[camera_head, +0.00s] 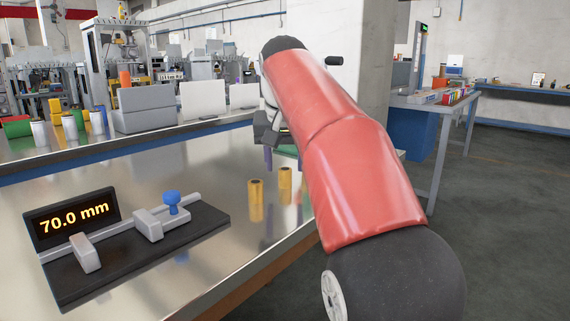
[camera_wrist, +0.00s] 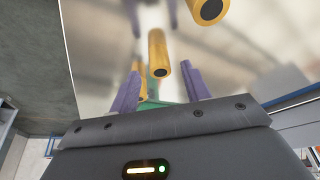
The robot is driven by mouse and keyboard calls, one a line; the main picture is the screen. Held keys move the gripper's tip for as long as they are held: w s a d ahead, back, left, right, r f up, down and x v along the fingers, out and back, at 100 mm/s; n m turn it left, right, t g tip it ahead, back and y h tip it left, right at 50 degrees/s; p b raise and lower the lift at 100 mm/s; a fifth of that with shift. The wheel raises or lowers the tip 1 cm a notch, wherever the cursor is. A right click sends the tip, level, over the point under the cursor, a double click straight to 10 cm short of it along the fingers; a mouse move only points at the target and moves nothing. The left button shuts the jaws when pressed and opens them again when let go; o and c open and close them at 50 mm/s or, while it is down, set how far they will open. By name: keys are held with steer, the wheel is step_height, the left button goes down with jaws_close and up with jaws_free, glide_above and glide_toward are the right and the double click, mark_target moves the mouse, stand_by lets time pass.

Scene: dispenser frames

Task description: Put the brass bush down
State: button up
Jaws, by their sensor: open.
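Two brass bushes stand upright on the shiny metal table in the head view, one at left (camera_head: 256,190) and one at right (camera_head: 285,178). My gripper (camera_head: 283,161) is just beyond them, partly hidden by my red arm. In the wrist view its purple fingers (camera_wrist: 162,74) are spread apart. A further brass-coloured piece (camera_wrist: 141,88) shows partly behind the left finger, by a green surface (camera_wrist: 155,88). I cannot tell whether it touches the finger.
A gauge (camera_head: 130,240) with a blue knob (camera_head: 171,197) and a display reading 70.0 mm stands at the front left. The table (camera_head: 215,160) is bare between the gauge and the bushes. Its right edge is close to the bushes. A pillar stands behind my arm.

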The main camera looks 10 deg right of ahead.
steer(key=d+p+v, duration=0.1)
steer(key=p+v, duration=0.2)
steer(key=v, duration=0.7)
steer(key=shift+a, duration=0.5)
steer(key=shift+s, duration=0.15)
